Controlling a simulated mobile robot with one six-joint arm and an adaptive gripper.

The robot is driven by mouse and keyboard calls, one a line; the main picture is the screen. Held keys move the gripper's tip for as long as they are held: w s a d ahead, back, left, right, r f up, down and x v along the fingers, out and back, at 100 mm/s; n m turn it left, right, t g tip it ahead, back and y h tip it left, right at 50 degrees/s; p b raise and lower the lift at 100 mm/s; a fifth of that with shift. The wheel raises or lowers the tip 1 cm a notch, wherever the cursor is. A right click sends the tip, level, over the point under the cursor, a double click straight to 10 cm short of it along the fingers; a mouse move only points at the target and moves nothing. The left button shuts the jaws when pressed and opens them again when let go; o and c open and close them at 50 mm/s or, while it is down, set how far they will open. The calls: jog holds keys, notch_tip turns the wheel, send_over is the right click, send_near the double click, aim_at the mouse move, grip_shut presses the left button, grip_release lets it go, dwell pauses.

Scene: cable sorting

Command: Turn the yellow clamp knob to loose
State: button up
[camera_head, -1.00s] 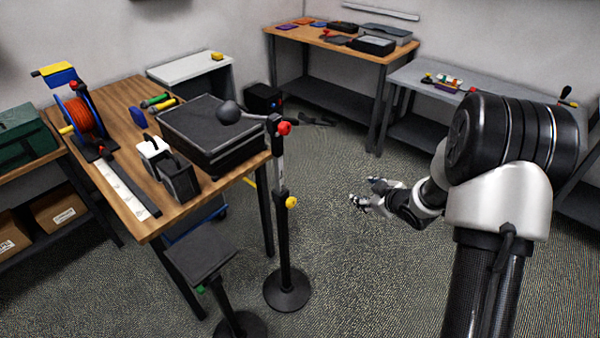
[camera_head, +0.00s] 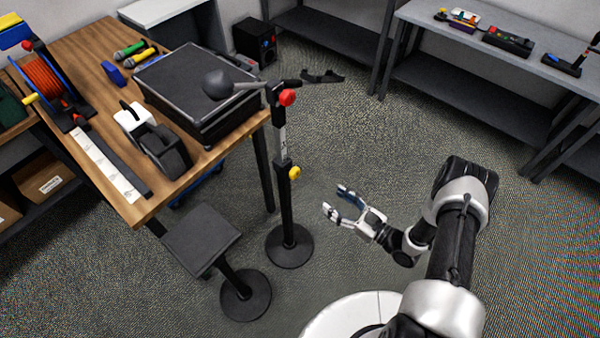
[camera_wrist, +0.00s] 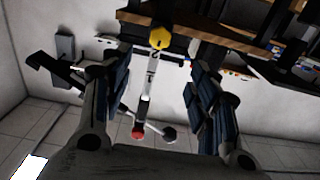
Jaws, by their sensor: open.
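The yellow clamp knob (camera_head: 294,173) sits on the side of a black upright stand (camera_head: 285,200) with a round base. In the wrist view the yellow knob (camera_wrist: 159,39) shows near the top centre, ahead of and between my fingers. My gripper (camera_head: 334,200) is open and empty, to the right of the stand and slightly lower than the knob in the head view. Its two fingers also show in the wrist view (camera_wrist: 150,95), spread wide with a gap between them. The gripper is apart from the knob. A red knob (camera_head: 287,97) is at the top of the stand.
A boom arm with a grey ball end (camera_head: 218,84) reaches left from the stand over a black case (camera_head: 190,115) on the wooden table (camera_head: 90,50). A low stool-like stand (camera_head: 200,240) is left of the pole. Open floor (camera_head: 400,130) lies to the right.

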aim_at(298, 175)
jog(key=b+x, duration=0.2)
jog(key=x, duration=1.3)
jog(key=shift+w+a+b, duration=0.2)
jog(key=shift+b, duration=0.15)
jog(key=c, duration=1.1)
